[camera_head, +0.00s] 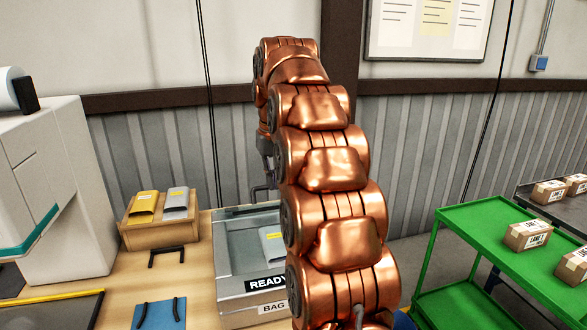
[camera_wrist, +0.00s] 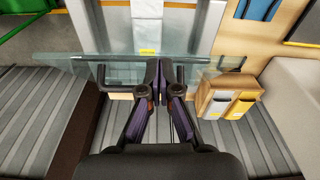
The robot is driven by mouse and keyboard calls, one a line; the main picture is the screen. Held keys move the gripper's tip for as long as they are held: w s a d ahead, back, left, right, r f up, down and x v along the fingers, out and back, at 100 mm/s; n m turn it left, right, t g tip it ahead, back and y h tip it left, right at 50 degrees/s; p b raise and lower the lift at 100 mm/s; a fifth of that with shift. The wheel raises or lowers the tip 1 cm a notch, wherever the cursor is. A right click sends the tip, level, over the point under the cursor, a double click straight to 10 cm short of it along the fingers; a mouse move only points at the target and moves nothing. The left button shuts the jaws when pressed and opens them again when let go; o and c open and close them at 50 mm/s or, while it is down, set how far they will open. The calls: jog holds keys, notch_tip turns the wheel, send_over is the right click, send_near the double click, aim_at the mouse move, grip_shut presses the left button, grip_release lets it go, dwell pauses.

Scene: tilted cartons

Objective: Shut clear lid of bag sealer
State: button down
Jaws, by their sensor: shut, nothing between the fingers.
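The bag sealer (camera_head: 222,262) is a grey box with a READY label on the bench, partly hidden behind my arm in the head view. A small grey packet with a yellow label lies in it. In the wrist view its clear lid (camera_wrist: 80,66) is a wide glassy pane, seen at a steep angle and apparently raised. A dark handle (camera_wrist: 101,80) runs along the pane, crossing behind my fingers. My gripper (camera_wrist: 154,66) is shut and empty, with its fingertips over the middle of the pane near the handle. I cannot tell whether they touch it. My arm hides the fingertips in the head view.
A wooden stand (camera_head: 160,231) with yellow and grey packets is left of the sealer. A large white machine (camera_head: 60,200) stands at far left. A green cart (camera_head: 480,225) with cartons is at right. The ribbed wall is close behind.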

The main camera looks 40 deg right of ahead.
jog(key=w+d+r+p, duration=0.2)
jog(key=d+r+p, duration=0.2)
jog(key=d+r, duration=0.3)
jog(key=shift+m+t+h, duration=0.3)
jog(key=shift+m, duration=0.2)
jog(key=shift+w+d+f+b, duration=0.25)
jog(key=shift+f+b, duration=0.2)
jog(key=shift+f, duration=1.1)
jog(key=shift+w+d+f+b, duration=0.2)
jog(key=shift+f+b, duration=0.3)
jog(key=shift+f, duration=1)
jog(key=shift+w+d+f+b, duration=0.15)
jog(key=shift+w+f+b, duration=0.25)
jog(key=shift+f, duration=1.15)
jog(key=shift+s+a+f+p, duration=0.3)
jog(key=shift+s+f, duration=0.25)
jog(key=shift+f, duration=0.25)
jog(key=shift+s+a+f+p, duration=0.15)
jog(key=shift+s+f+p, duration=0.35)
jog(key=shift+f, duration=0.3)
jog(key=shift+s, duration=0.1)
jog(key=shift+f+b, duration=0.2)
jog(key=shift+b, duration=0.15)
